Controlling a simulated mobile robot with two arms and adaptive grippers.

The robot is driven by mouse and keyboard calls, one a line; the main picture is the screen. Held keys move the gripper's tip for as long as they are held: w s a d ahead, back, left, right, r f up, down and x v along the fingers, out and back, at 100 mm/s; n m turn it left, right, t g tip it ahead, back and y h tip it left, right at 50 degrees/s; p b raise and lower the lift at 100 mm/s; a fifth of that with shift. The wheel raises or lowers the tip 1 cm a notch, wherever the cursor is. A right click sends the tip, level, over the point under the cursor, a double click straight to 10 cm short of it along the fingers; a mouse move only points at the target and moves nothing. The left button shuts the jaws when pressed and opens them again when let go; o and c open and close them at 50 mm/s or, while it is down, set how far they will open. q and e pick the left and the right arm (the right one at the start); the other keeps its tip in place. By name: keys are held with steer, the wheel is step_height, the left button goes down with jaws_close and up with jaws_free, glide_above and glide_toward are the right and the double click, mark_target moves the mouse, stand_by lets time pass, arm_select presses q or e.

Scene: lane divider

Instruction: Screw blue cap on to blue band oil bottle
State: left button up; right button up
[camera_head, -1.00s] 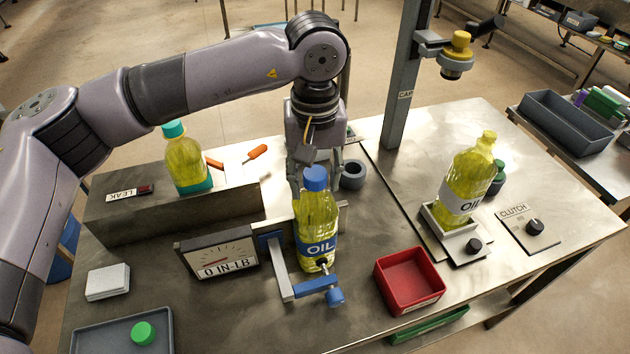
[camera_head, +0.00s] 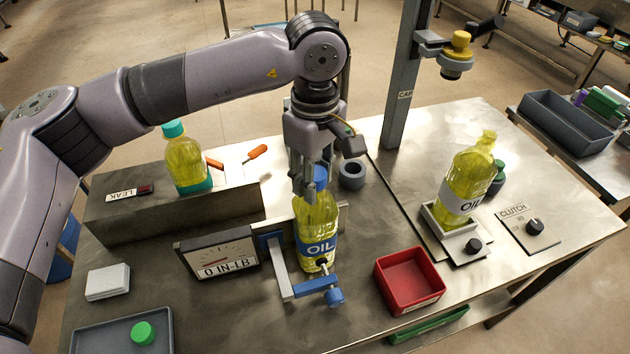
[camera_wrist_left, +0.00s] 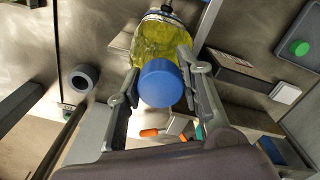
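The blue band oil bottle (camera_head: 317,235) stands upright in a blue-handled clamp (camera_head: 318,287) in the middle of the table. The blue cap (camera_head: 320,178) sits on its neck, partly hidden by my gripper in the head view. The cap shows large in the left wrist view (camera_wrist_left: 160,83). My left gripper (camera_head: 309,185) points down over the cap. In the left wrist view its fingers (camera_wrist_left: 160,97) stand on either side of the cap, with a visible gap on the left side at least. My right gripper is not in view.
A torque gauge (camera_head: 218,257) reading 0 IN-LB stands left of the bottle. A red bin (camera_head: 409,280) is to the right. A teal-capped bottle (camera_head: 187,162) stands behind left, and a yellow-capped bottle (camera_head: 463,185) on a stand at right. A grey tray (camera_head: 100,338) holds a green cap (camera_head: 143,333).

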arm_select(q)
steer(key=c, duration=0.4)
steer(key=m, duration=0.5)
steer(key=shift+m, duration=0.3)
steer(key=o, duration=0.4)
steer(key=shift+m, duration=0.6)
steer(key=o, duration=0.6)
step_height(320, 180, up, 12)
